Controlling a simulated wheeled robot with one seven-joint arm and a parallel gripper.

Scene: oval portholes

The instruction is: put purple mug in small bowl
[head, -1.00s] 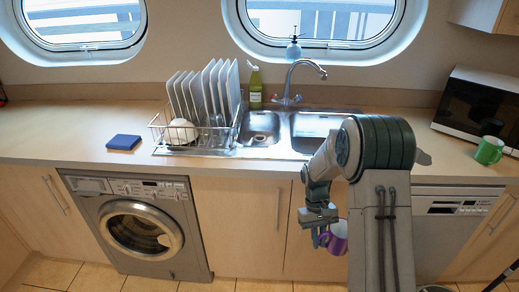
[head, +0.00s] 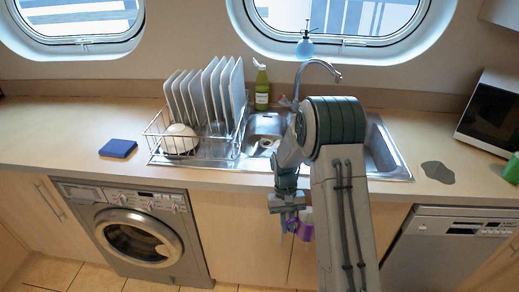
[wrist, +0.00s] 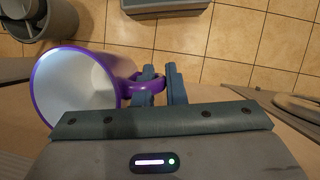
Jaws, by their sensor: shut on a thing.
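The purple mug (head: 306,226) is in my gripper (head: 289,221), in front of the cabinet doors and below the counter's front edge. In the wrist view the mug (wrist: 42,94) has a pale inside and a purple rim. My gripper (wrist: 160,86) is shut on its handle, with the mug body to the left of the fingers. A white bowl (head: 179,139) lies tilted in the front left of the dish rack, well left of and above my gripper. My arm hides part of the sink.
The wire dish rack (head: 160,150) holds several upright plates. A blue sponge or block (head: 118,148) lies on the left counter. A green bottle (head: 262,88) and the tap stand behind the sink (head: 388,160). A green mug (head: 513,168) is at the right edge. The left counter is mostly clear.

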